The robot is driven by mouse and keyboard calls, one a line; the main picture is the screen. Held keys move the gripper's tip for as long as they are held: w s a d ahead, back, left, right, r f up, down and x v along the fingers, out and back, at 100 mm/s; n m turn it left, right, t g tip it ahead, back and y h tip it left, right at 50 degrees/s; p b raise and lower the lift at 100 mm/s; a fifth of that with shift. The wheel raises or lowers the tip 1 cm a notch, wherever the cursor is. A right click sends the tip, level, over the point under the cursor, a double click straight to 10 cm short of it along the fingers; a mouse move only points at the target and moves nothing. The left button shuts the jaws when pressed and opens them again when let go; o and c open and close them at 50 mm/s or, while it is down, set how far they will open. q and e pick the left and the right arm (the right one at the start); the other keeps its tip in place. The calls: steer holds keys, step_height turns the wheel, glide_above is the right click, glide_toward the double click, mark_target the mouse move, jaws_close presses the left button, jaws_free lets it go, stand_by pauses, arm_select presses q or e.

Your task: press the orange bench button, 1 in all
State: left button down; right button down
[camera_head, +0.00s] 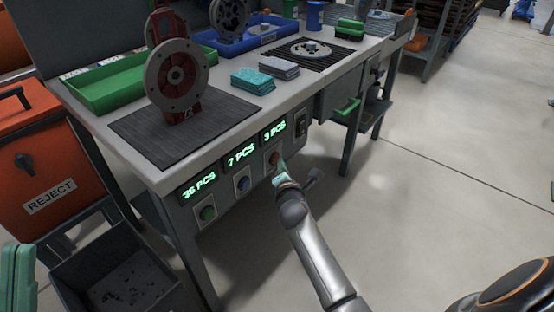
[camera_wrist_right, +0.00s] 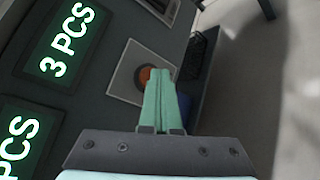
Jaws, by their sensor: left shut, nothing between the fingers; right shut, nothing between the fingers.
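The orange button (camera_head: 274,158) is on the bench's front panel, below the "3 PCS" display. In the right wrist view the orange button (camera_wrist_right: 145,76) sits on a light square plate (camera_wrist_right: 124,84), partly covered by my fingers. My right gripper (camera_head: 280,172) is shut and empty, with its green fingertips at the button. In the right wrist view the gripper's tips (camera_wrist_right: 160,74) overlap the button's right side; I cannot tell whether they touch it. My left gripper (camera_head: 20,275) is partly in view at the lower left edge, shut, away from the bench.
A green button (camera_head: 207,213) and a blue button (camera_head: 243,184) are on the same panel, to the left. A red reject bin (camera_head: 50,160) and a dark open crate (camera_head: 75,262) stand at the left. The floor right of the bench is clear.

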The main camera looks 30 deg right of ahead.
steer(key=shift+s+d+p, duration=0.25)
steer(key=shift+s+p, duration=0.2)
steer(key=shift+s, duration=0.2)
steer(key=s+p, duration=0.1)
steer(key=s+d, duration=0.1)
steer(key=s, duration=0.1)
steer(key=s+d+p, duration=0.1)
steer(key=shift+s+p, duration=0.3)
steer(key=shift+s, duration=0.05)
stand_by(0.6)
